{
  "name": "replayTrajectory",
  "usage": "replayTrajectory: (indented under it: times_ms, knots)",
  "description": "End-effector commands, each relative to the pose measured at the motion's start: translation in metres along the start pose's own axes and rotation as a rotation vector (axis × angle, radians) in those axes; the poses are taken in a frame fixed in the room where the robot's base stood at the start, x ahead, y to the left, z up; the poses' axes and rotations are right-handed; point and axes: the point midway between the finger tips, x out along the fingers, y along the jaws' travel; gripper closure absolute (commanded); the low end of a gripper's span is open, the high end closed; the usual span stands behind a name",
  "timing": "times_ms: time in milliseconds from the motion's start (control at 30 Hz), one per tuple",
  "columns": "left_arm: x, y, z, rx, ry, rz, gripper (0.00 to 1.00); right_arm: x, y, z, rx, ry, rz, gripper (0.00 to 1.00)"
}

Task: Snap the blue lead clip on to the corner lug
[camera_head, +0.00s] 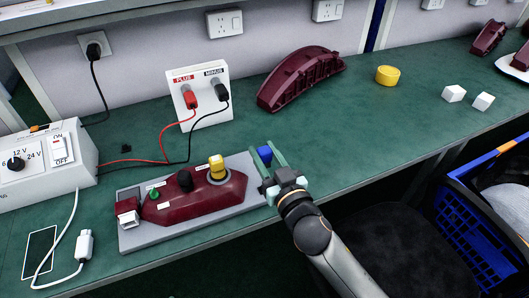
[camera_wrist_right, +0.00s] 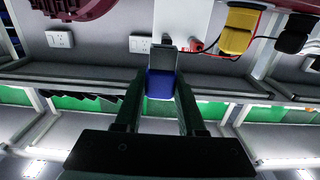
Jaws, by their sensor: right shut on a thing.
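My right gripper (camera_head: 267,160) is shut on the blue lead clip (camera_head: 264,154), just right of the lamp fixture and above the green bench. In the right wrist view the blue clip (camera_wrist_right: 160,85) sits between the two fingers (camera_wrist_right: 160,100), with a grey piece (camera_wrist_right: 163,50) at its far end. The dark red tail lamp (camera_head: 205,200) lies on a grey base plate (camera_head: 160,237), with yellow, black and green parts on top. The clip is apart from the lamp. I cannot make out the corner lug for certain. My left gripper is not in view.
A white box (camera_head: 207,95) with red and black plugs stands behind the lamp. A power supply (camera_head: 48,160) is at the left. Another red lamp housing (camera_head: 300,80), a yellow roll (camera_head: 387,75) and white cubes (camera_head: 453,93) lie further back. A blue crate (camera_head: 470,230) is at the right.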

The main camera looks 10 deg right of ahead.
Motion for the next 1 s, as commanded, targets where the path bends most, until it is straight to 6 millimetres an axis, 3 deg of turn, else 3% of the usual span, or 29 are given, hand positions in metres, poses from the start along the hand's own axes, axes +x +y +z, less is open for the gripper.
replayTrajectory:
  times_ms: [300, 533, 1000]
  knots:
    - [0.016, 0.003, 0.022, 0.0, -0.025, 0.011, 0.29, 0.0, 0.0, 0.03, 0.002, -0.002, 0.001, 1.0]
    - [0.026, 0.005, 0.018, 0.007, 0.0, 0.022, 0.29, 0.0, 0.0, 0.052, 0.001, -0.001, 0.001, 1.0]
    - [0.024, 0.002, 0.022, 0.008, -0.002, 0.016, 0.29, 0.0, 0.0, 0.056, 0.0, 0.0, 0.001, 1.0]
